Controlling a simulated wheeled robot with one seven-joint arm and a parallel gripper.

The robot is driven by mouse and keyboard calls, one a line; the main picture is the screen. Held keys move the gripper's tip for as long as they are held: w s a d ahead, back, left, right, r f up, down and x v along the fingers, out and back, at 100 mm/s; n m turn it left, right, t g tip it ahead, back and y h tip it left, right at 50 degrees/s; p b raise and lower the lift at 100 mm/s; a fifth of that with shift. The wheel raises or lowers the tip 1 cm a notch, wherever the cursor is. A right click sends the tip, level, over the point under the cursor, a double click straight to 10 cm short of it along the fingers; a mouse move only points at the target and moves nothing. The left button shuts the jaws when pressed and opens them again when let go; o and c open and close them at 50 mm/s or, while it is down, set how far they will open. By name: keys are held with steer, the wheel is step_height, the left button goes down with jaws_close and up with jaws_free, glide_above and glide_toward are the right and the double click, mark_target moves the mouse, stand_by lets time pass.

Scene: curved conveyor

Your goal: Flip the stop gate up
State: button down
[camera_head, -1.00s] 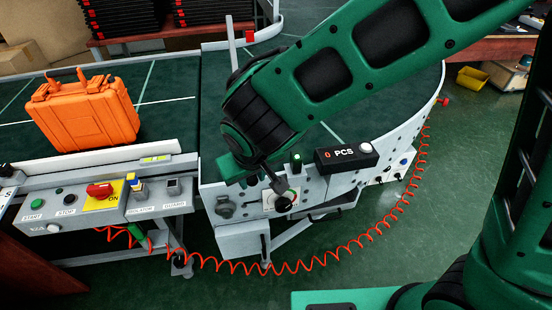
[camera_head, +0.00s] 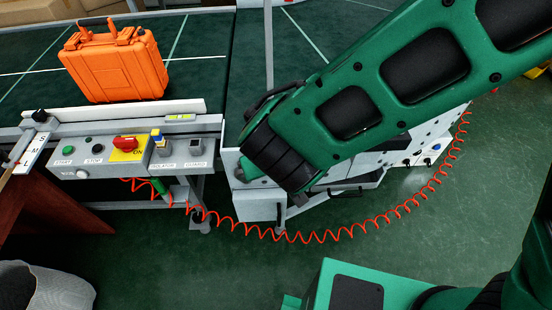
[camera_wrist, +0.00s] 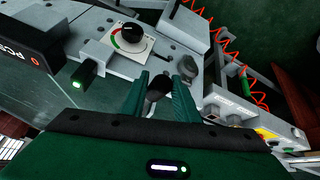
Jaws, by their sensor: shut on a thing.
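In the wrist view, my gripper (camera_wrist: 161,80) is shut on a dark rounded handle (camera_wrist: 158,88) beside the perforated side panel of the curved conveyor. The handle's far end is partly hidden by the fingers, and I cannot see what it joins. A long pale grey bar (camera_head: 268,45), likely the stop gate, runs across the green belt in the head view. Its near end is hidden behind my arm. In the head view my arm covers the fingers and the handle.
An orange case (camera_head: 115,65) stands on the belt at left. A control box (camera_head: 112,158) with a red switch is below it. A red coiled hose (camera_head: 330,238) hangs in front.

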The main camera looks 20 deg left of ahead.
steer(key=shift+s+a+f, duration=0.1)
steer(key=shift+s+a, duration=0.15)
steer(key=shift+s, duration=0.1)
steer(key=c, duration=1.5)
jaws_free()
steer(key=shift+c, duration=0.2)
steer(key=shift+w, duration=0.1)
steer(key=shift+d, duration=0.1)
steer(key=v, duration=1)
steer(key=shift+r, duration=0.35)
